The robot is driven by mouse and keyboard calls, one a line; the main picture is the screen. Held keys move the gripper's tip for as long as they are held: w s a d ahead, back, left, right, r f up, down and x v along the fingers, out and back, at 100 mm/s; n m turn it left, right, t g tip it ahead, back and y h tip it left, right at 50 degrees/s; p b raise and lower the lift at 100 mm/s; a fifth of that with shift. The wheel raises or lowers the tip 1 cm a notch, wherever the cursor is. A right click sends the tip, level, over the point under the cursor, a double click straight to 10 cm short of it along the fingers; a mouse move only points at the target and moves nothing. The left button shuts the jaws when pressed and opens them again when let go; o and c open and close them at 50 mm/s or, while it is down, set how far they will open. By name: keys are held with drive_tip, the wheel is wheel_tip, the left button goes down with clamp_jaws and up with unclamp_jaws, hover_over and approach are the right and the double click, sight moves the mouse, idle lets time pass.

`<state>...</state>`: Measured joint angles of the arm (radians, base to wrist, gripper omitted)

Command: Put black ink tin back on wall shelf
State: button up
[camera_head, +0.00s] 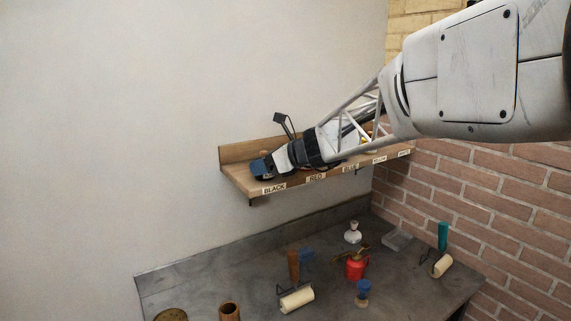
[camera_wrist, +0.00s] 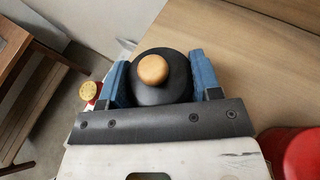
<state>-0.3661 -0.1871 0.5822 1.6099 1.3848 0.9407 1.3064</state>
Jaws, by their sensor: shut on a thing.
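The black ink tin (camera_wrist: 160,88), a round dark tin with a light wooden knob on top, sits between the two blue fingers of my gripper (camera_wrist: 163,82) in the wrist view. The fingers are shut on its sides. In the head view my gripper (camera_head: 262,168) is at the left end of the wooden wall shelf (camera_head: 235,153), just above the label reading BLACK (camera_head: 274,189). The tin is mostly hidden there by the fingers. The wrist view shows the shelf board (camera_wrist: 240,60) beside the tin; whether the tin touches it I cannot tell.
A red tin (camera_wrist: 295,150) is close to the right of my gripper in the wrist view. More labels run right along the shelf edge, including RED (camera_head: 316,177) and BLUE (camera_head: 350,168). Below, a grey bench (camera_head: 215,276) holds rollers, a red oil can (camera_head: 356,268) and other tools.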

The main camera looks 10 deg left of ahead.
idle(0.3)
drive_tip(key=o, duration=1.1)
drive_tip(key=shift+f, duration=0.15)
drive_tip(key=shift+r, duration=0.2)
drive_tip(key=v, duration=1.2)
drive_tip(key=shift+w+f, duration=0.1)
